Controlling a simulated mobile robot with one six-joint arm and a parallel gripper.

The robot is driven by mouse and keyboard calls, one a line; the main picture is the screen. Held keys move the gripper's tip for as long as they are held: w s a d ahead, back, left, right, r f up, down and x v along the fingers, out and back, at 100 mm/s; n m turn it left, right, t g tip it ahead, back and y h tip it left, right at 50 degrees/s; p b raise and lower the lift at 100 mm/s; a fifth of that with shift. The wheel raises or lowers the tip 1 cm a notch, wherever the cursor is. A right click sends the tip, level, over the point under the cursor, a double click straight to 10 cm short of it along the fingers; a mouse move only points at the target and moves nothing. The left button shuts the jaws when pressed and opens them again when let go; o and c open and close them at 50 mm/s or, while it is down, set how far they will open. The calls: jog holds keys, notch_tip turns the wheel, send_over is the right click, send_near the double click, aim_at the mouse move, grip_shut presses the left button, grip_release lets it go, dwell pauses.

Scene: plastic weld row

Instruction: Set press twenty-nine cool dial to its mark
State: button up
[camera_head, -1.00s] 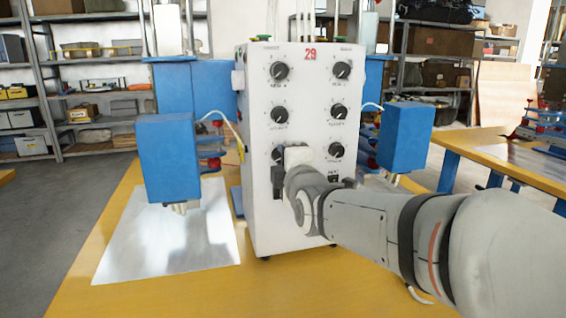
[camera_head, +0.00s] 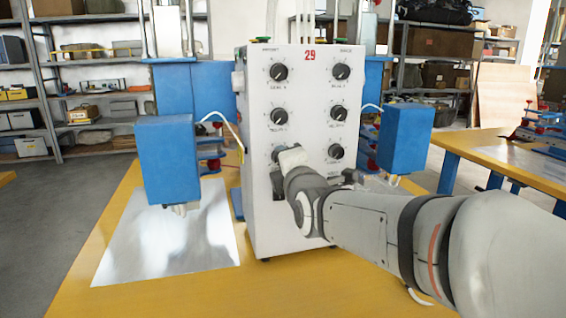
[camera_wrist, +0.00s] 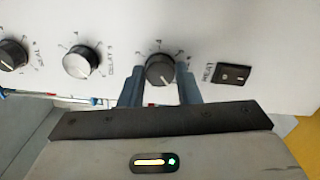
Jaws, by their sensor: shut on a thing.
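Press twenty-nine is a white cabinet (camera_head: 270,222) with a red 29 on top and two columns of black dials. My gripper (camera_head: 293,158) is at the bottom dial of the left column (camera_head: 277,153), which it partly hides in the head view. In the wrist view, my gripper (camera_wrist: 160,92) has one finger on each side of that black dial (camera_wrist: 160,70) and is shut on it. The dial's white pointer line and scale ticks show there. The dial's own label is hidden, and I cannot tell which tick is its mark.
A HEAT rocker switch (camera_wrist: 233,74) sits right beside the gripped dial in the wrist view; another dial (camera_wrist: 82,62) is on its left. Blue press heads (camera_head: 168,160) (camera_head: 405,138) flank the cabinet. A metal sheet (camera_head: 165,240) lies on the yellow table.

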jog(key=shift+r, duration=0.1)
jog(key=o, duration=1)
jog(key=shift+a, duration=0.1)
jog(key=shift+c, duration=0.2)
jog(key=v, duration=0.8)
jog(key=shift+p, duration=0.4)
